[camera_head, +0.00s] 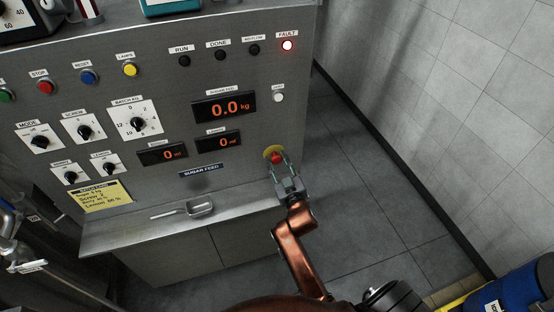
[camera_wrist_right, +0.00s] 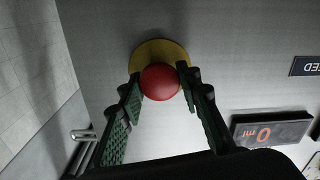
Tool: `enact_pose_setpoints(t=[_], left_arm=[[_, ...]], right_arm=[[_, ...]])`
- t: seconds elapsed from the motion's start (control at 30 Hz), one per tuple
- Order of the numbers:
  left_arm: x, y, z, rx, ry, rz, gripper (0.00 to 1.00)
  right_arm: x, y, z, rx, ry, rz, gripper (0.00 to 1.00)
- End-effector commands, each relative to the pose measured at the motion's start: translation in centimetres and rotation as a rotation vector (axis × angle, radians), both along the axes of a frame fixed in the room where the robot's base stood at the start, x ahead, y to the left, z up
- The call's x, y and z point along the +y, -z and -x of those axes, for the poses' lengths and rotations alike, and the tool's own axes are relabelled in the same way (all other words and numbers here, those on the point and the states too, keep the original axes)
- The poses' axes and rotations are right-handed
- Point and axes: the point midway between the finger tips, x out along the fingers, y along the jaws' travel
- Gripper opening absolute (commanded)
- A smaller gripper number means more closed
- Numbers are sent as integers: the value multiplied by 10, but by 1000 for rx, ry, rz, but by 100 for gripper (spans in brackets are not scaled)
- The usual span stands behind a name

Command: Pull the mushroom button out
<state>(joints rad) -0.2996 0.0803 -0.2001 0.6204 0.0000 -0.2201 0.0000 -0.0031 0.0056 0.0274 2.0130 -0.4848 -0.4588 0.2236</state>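The red mushroom button (camera_head: 276,158) sits on a round yellow plate (camera_head: 271,151) at the lower right of the grey panel. In the right wrist view the button (camera_wrist_right: 161,82) is straight ahead, in front of its yellow plate (camera_wrist_right: 150,50). My right gripper (camera_head: 281,170) is at the button, its fingers (camera_wrist_right: 160,78) apart on either side of the red head. The fingertips are very close to its sides; I cannot tell whether they touch it. The button's stem is hidden behind the head. My left gripper is not in view.
The red FAULT lamp (camera_head: 287,45) is lit. Dials, coloured buttons and displays, one reading 0.0 kg (camera_head: 224,107), fill the panel to the left. A metal scoop-like handle (camera_head: 199,209) is on the ledge below. Open tiled floor (camera_head: 350,200) lies right of the cabinet.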

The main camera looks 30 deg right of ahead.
Motion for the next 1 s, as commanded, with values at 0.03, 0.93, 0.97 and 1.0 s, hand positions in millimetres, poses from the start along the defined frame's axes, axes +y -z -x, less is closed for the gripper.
enact_pose_setpoints(t=[0.03,0.93,0.97,1.0], left_arm=[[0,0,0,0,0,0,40],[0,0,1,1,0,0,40],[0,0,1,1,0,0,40],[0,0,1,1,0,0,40]], right_arm=[[0,2,1,3,0,-1,34],[15,2,61,4,1,-2,50],[16,3,68,5,1,-2,50],[18,3,75,5,1,-2,50]])
